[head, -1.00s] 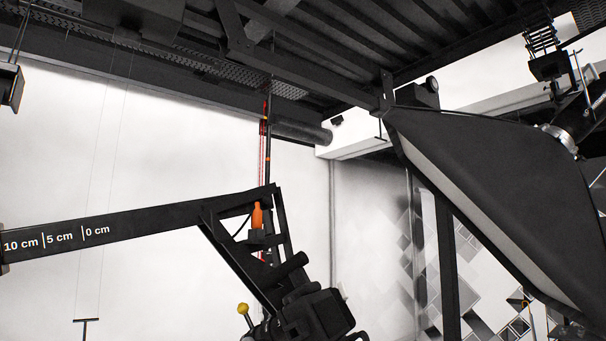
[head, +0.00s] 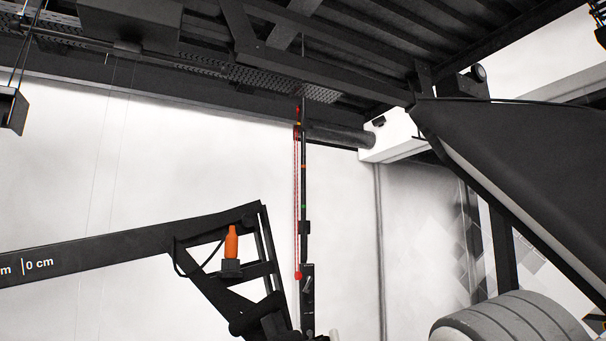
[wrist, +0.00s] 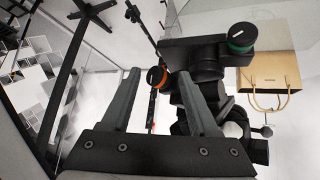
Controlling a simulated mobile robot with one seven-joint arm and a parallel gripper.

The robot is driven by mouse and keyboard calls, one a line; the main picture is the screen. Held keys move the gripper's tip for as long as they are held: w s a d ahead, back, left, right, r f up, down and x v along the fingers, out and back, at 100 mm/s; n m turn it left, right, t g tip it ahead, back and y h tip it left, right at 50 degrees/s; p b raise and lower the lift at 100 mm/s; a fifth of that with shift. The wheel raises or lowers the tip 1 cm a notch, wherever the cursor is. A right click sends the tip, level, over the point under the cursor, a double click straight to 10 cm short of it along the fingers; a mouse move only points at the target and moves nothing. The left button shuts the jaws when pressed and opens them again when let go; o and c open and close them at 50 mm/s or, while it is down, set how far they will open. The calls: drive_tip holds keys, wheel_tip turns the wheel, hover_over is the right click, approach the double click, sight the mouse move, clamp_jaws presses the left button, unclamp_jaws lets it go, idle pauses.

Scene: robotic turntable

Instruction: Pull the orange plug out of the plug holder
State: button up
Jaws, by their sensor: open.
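The orange plug (head: 231,243) stands upright in a small black plug holder (head: 231,267) on the black boom frame, left of centre in the head view. My gripper is not visible in the head view. In the wrist view my gripper (wrist: 158,75) is open, with its two grey fingers apart. A round dark piece with an orange rim (wrist: 156,78) shows between the fingertips. I cannot tell whether it is the plug's end or a knob, or how far away it is. Nothing is visibly gripped.
A black boom (head: 100,244) with white markings runs to the left. A large black softbox (head: 520,175) fills the right. In the wrist view, a black mount with a green knob (wrist: 242,37) is right of the fingers, and a tan bag (wrist: 275,78) lies beyond.

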drive_tip(key=a+r+t+y+p, duration=0.1)
drive_tip(key=a+r, duration=0.2)
drive_tip(key=r, duration=0.3)
drive_tip(key=w+a+r+n+t+p, duration=0.1)
drive_tip(key=a+r, duration=0.1)
drive_tip(key=r, duration=0.5)
drive_tip(key=a+r+t+y+p, duration=0.1)
drive_tip(key=a+r, duration=0.2)
drive_tip(key=r, duration=0.3)
drive_tip(key=n+t+y+p, duration=0.1)
drive_tip(key=n+y+p, duration=0.1)
drive_tip(key=y, duration=0.1)
approach(232, 236)
drive_tip(key=p+x, duration=0.2)
drive_tip(key=x, duration=0.6)
drive_tip(key=shift+w+a+f, duration=0.1)
drive_tip(key=shift+w+f, duration=0.15)
clamp_jaws()
drive_tip(key=shift+r, duration=0.15)
